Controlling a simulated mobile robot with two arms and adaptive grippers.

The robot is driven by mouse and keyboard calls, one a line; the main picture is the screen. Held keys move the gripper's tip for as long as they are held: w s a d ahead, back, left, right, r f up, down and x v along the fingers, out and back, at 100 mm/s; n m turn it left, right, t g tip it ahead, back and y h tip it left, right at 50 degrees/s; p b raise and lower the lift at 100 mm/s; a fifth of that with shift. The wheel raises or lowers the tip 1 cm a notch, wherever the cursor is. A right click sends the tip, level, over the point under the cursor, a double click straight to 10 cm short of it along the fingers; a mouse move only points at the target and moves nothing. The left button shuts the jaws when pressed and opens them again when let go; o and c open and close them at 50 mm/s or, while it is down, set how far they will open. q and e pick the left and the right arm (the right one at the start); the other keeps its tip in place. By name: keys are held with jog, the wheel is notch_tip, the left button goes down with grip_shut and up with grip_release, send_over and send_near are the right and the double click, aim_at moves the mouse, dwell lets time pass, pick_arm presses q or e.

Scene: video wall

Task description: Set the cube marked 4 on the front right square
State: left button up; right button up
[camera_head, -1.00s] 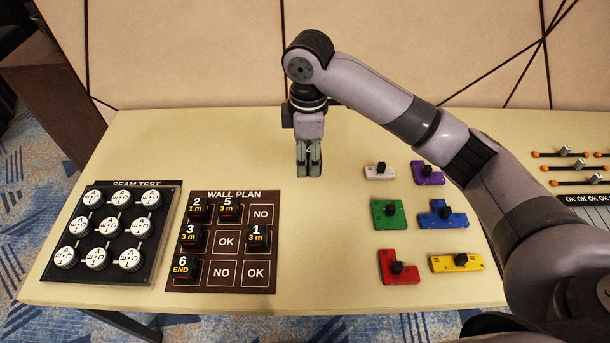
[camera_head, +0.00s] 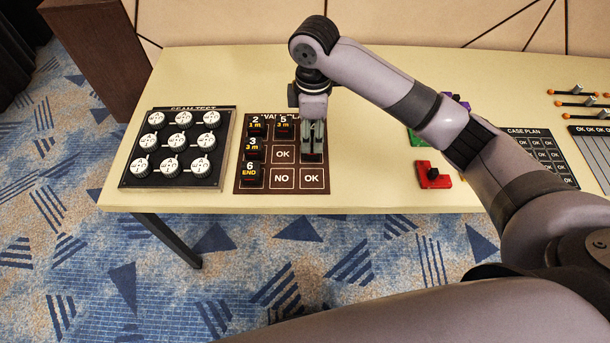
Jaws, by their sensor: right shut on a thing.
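The wall plan board (camera_head: 239,188) is a dark brown grid on the table. Its front right square (camera_head: 312,180) is marked OK and is bare. My right gripper (camera_head: 313,150) is shut on the cube marked 4 (camera_head: 313,128), which is mostly hidden by the fingers. It hangs over the right column of the board, behind the front right square. Dark cubes marked 2 (camera_head: 255,125), 5 (camera_head: 283,125), 3 (camera_head: 253,149) and 6 (camera_head: 250,175) stand on the board. The cube marked 1 is largely covered by my gripper. My left gripper is out of view.
The seam test panel (camera_head: 128,172) with round white dials lies left of the board. A red block (camera_head: 434,176) and a green block (camera_head: 415,139) lie to the right. A case plan board (camera_head: 562,176) is farther right. The table's front edge is close below the board.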

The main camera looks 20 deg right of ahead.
notch_tip(320, 180, down, 5)
send_over(310, 178)
notch_tip(310, 178, down, 5)
jog(key=shift+f, duration=0.55)
notch_tip(310, 178, down, 3)
jog(key=shift+s+r, duration=0.1)
jog(key=shift+r, duration=0.1)
jog(key=shift+f, duration=0.35)
jog(key=shift+d+f, duration=0.1)
jog(key=shift+f, duration=0.2)
jog(key=o, duration=1.2)
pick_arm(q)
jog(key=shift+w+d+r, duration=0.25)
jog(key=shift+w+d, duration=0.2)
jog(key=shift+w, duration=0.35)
